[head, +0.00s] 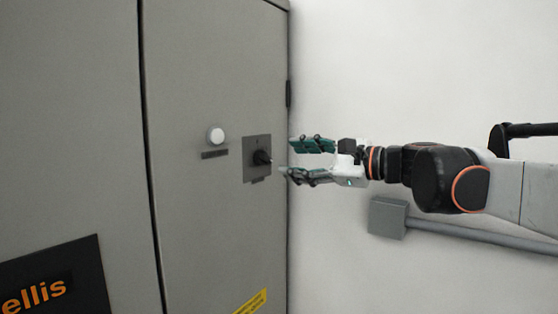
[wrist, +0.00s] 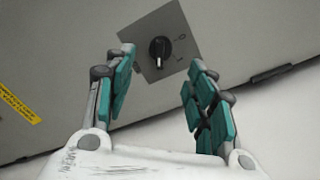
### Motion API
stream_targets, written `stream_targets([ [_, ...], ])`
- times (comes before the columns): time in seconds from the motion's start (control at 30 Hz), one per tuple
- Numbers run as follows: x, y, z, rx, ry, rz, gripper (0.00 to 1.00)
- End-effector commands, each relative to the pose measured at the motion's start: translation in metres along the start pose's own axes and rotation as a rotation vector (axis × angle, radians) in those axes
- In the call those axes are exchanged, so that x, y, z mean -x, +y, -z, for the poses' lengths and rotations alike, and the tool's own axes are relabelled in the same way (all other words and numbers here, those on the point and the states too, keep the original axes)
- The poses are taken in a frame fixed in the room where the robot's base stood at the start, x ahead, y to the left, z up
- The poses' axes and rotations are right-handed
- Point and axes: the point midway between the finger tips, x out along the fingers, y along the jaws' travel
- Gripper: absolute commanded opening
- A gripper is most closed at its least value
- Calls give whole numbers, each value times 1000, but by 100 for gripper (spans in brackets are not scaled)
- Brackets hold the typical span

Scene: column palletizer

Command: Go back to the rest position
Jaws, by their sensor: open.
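My gripper (head: 298,160) is open and empty, with its green-padded fingers pointing left at a grey cabinet (head: 215,80). A black rotary switch knob (head: 262,158) on a dark square plate (head: 252,172) is on the cabinet door, just left of the fingertips. In the wrist view my gripper (wrist: 158,72) has its two fingers spread wide, and the knob (wrist: 160,52) shows beyond and between the tips, apart from them. A pointer mark on the knob faces towards the lower edge of the plate in that view.
A white round button (head: 215,136) with a dark label is left of the knob. A yellow sticker (head: 251,302) is lower on the door. A grey wall box (head: 387,218) with a conduit (head: 480,234) runs below my arm. The white wall (head: 420,60) above my arm is clear.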

Motion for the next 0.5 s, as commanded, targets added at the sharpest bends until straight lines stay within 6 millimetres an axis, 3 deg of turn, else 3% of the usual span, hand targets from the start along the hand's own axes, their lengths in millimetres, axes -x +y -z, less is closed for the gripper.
stream_targets([
  [0.23,0,0,0,0,0,0,50],
  [0.33,0,11,5,13,10,-13,50],
  [0.43,1,44,20,58,43,-57,50],
  [0.5,4,80,36,111,81,-108,50],
])
